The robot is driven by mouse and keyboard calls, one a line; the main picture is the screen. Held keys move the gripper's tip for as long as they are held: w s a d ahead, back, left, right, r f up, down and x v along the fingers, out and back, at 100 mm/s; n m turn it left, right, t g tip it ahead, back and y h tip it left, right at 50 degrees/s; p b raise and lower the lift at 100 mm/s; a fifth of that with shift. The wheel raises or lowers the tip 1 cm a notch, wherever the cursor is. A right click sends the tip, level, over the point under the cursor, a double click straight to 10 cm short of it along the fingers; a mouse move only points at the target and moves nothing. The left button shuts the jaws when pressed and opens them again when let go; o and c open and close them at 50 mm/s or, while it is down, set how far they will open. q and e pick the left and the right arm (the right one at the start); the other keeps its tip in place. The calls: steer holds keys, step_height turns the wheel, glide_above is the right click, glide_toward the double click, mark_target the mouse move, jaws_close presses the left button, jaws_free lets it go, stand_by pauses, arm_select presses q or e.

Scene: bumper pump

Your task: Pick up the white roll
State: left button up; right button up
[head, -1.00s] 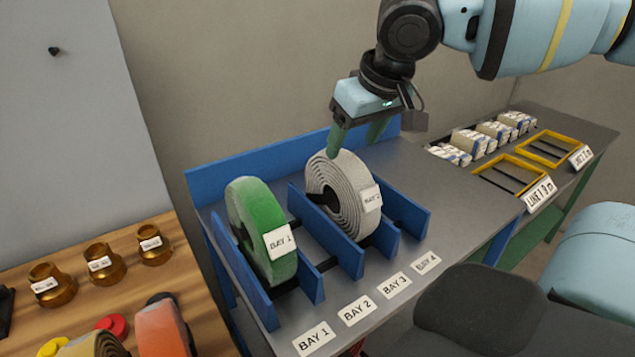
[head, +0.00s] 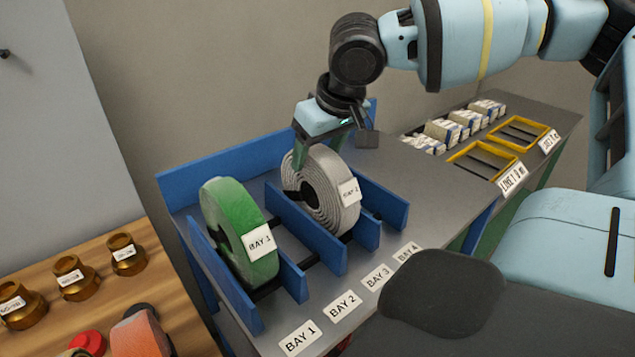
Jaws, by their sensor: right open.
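The white roll (head: 330,200) stands upright in the blue rack, to the right of the green roll, with a small label on its front edge. My right gripper (head: 317,158) is open and comes down from above at the top of the white roll. One green finger shows on the roll's left side and the other at its far right, partly hidden by the roll. I cannot tell whether the fingers touch it. My left gripper is not in view.
Bay signs line the table's front edge. Yellow frames (head: 483,163) and stacked packs lie at right. Brass fittings (head: 70,278) stand on a wooden table at left.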

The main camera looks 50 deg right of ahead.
steer(key=shift+x, duration=1.2)
jaws_close()
steer(key=shift+w+r, duration=0.1)
steer(key=shift+r, duration=0.05)
